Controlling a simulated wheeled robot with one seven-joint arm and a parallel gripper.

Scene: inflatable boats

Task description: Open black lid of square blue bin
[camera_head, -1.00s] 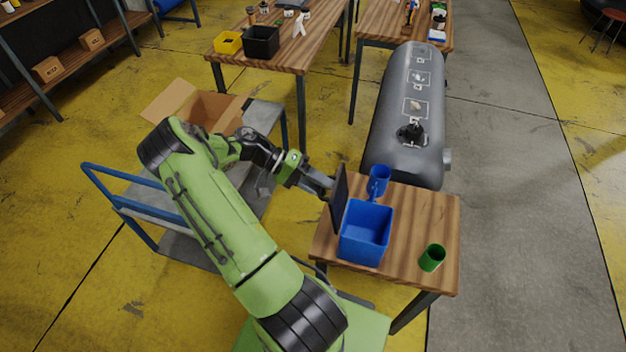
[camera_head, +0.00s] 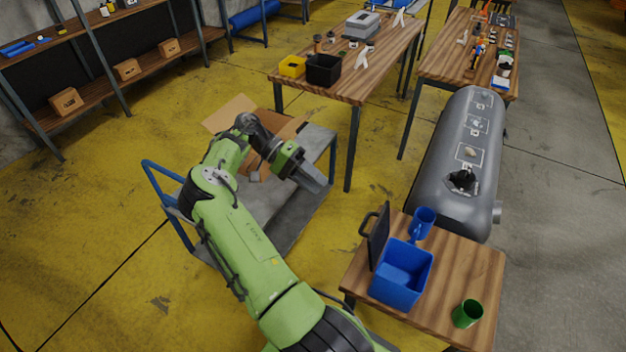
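The square blue bin (camera_head: 402,287) stands on a small wooden table at the lower right, its top open and its inside visible. Its black lid (camera_head: 378,237) stands upright at the bin's left edge, with a black handle on its outer left face. My gripper (camera_head: 318,183) is up and to the left of the lid, clear of it, above the grey cart. No object shows in it. The fingers look close together, but at this angle I cannot tell whether they are open or shut.
A grey inflatable boat tube (camera_head: 460,150) lies behind. A cart (camera_head: 290,215) with an open cardboard box (camera_head: 275,122) is under my arm.

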